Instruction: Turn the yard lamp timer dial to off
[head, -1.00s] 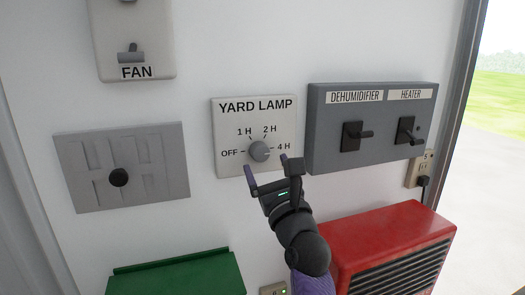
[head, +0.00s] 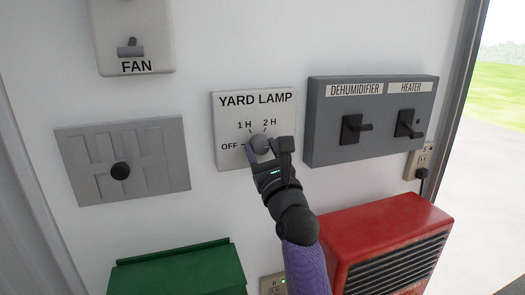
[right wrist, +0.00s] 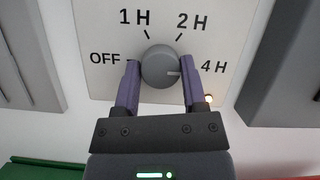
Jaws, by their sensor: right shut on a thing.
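The yard lamp timer plate (head: 229,104) is a pale panel on the wall with marks OFF, 1 H, 2 H and 4 H. Its round grey dial (head: 259,144) also shows in the right wrist view (right wrist: 158,62), where its light pointer line is toward 4 H. My right gripper (head: 267,152) is shut on the dial, with one purple finger on each side of it, as the right wrist view shows (right wrist: 160,80). In the head view my gripper hides the 4 H mark. A small lit lamp (right wrist: 208,98) glows below 4 H. My left gripper is not in view.
A grey box with dehumidifier and heater switches (head: 325,118) is close to the right. A grey panel with a black knob (head: 155,185) is on the left, and the fan switch (head: 130,47) above it. A red heater (head: 380,228) and green box (head: 180,277) are below.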

